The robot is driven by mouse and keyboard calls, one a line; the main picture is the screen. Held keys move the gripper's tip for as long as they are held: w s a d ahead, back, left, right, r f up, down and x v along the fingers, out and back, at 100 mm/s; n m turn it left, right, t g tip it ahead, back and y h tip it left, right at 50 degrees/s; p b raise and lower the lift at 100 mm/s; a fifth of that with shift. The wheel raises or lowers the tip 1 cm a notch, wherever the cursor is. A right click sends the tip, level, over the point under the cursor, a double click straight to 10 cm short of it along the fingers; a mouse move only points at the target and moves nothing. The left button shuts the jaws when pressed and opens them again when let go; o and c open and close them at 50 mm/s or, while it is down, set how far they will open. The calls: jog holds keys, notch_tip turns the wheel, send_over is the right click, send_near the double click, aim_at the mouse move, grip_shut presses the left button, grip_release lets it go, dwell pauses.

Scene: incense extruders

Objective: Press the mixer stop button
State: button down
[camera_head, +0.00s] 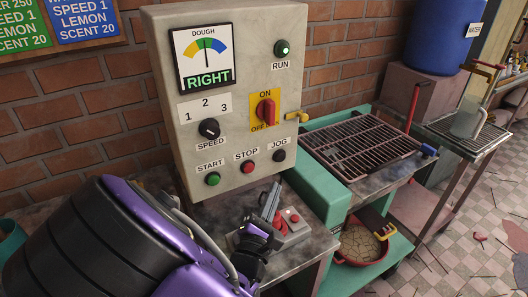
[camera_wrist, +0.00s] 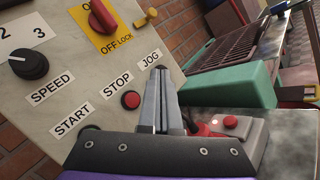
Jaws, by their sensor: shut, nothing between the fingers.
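The red stop button (camera_head: 247,168) sits under the STOP label on the grey control panel (camera_head: 160,50). It also shows in the wrist view (camera_wrist: 131,100), just left of my gripper's fingers. My gripper (camera_head: 272,202) is shut and empty, with its fingers pointing up toward the panel, below and right of the stop button in the head view. In the wrist view my gripper (camera_wrist: 160,75) has its fingertips by the JOG label. The fingertips look apart from the stop button, though the depth gap is hard to judge.
The green start button (camera_head: 213,179) is left of stop, the black jog button (camera_head: 279,155) right. Above are the speed knob (camera_head: 209,129) and red ON/OFF switch (camera_head: 266,111). A grey box with a red button (camera_head: 295,218) sits on the table below. A grate (camera_head: 360,150) lies right.

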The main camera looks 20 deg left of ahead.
aim_at(254, 167)
jog(key=f, duration=0.1)
jog(key=s+f+n, duration=0.1)
jog(key=shift+a+f+g+y, duration=0.15)
jog(key=shift+f+g+y, duration=0.15)
jog(key=shift+g, duration=0.1)
jog(key=w+a+b, duration=0.1)
jog(key=w+a, duration=0.4)
jog(key=a, duration=0.2)
jog(key=shift+w, duration=0.2)
jog(key=shift+w+a, duration=0.1)
dwell(2.0)
jog(key=shift+w+a, duration=0.15)
jog(key=shift+a, duration=0.05)
jog(key=shift+w+a, duration=0.3)
jog(key=shift+a, duration=0.05)
dwell(0.9)
jog(key=shift+s+d, duration=0.55)
jog(key=shift+d, duration=0.1)
